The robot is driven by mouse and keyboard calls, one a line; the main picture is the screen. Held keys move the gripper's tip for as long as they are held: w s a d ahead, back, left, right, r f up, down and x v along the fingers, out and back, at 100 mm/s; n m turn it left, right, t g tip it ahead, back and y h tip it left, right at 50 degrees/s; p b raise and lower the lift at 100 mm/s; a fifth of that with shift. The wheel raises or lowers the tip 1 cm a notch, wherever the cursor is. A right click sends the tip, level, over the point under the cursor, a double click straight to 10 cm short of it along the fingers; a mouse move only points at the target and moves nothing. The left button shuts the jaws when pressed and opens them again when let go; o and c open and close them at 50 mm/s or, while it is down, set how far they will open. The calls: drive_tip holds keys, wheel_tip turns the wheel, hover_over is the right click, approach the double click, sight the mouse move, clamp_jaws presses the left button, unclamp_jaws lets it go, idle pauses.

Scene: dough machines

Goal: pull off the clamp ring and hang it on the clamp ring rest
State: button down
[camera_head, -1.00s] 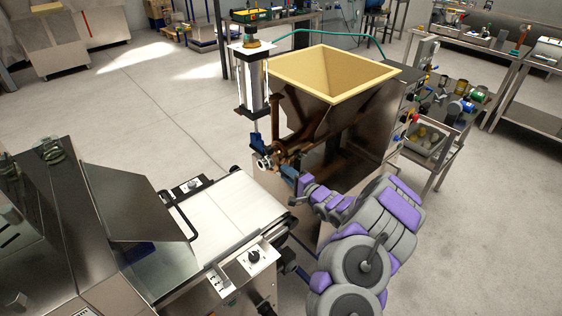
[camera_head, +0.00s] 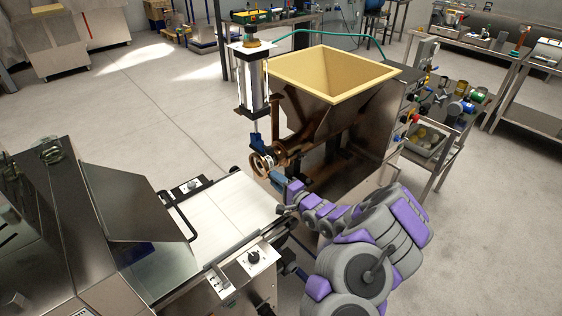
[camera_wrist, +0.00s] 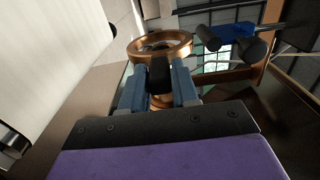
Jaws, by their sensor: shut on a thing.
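The clamp ring (camera_head: 260,165) is a copper-coloured ring in front of the hopper machine's outlet end (camera_head: 283,153). In the wrist view the ring (camera_wrist: 180,43) is seen at a slant just beyond the fingers, with a dark grip part between them. My gripper (camera_head: 275,178) is shut on this part, below and to the right of the ring. The blue fingers also show in the wrist view (camera_wrist: 160,78). The ring appears in front of the outlet, but I cannot tell whether they still touch. I cannot clearly make out the clamp ring rest.
The hopper machine (camera_head: 325,85) stands behind my gripper. A vertical cylinder with a blue-ended rod (camera_head: 257,141) hangs just above the ring. A white conveyor belt (camera_head: 225,213) lies to the lower left. A side table with tools and a bin (camera_head: 425,140) stands at right.

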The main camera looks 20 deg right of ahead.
drive_tip(key=shift+s+a, duration=0.3)
drive_tip(key=shift+a, duration=0.5)
drive_tip(key=shift+r, duration=0.1)
